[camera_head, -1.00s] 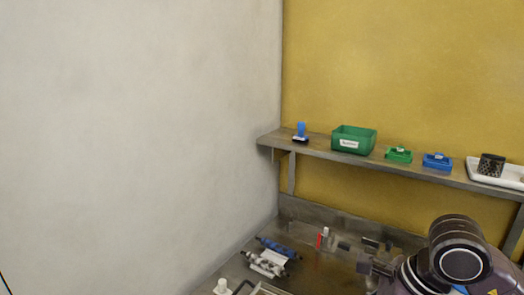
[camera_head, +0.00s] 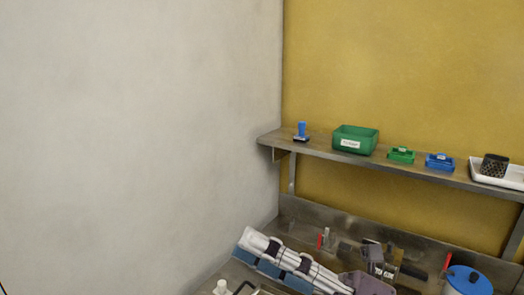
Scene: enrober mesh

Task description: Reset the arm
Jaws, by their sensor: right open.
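My right gripper (camera_head: 386,262) is low in the picture, right of the middle, over the back of the steel counter. It is open, and I see nothing held in it. Its outline blends with small dark items behind it, so the exact fingertips are hard to make out. My left gripper does not show. I cannot tell whether the two touch.
A wall shelf holds a blue stamp (camera_head: 301,132), a green bin (camera_head: 355,140), small green (camera_head: 401,155) and blue (camera_head: 440,162) trays, and a white tray (camera_head: 481,180) with a dark cup. A blue-lidded tub (camera_head: 469,281) stands at lower right. A pale wall closes the left side.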

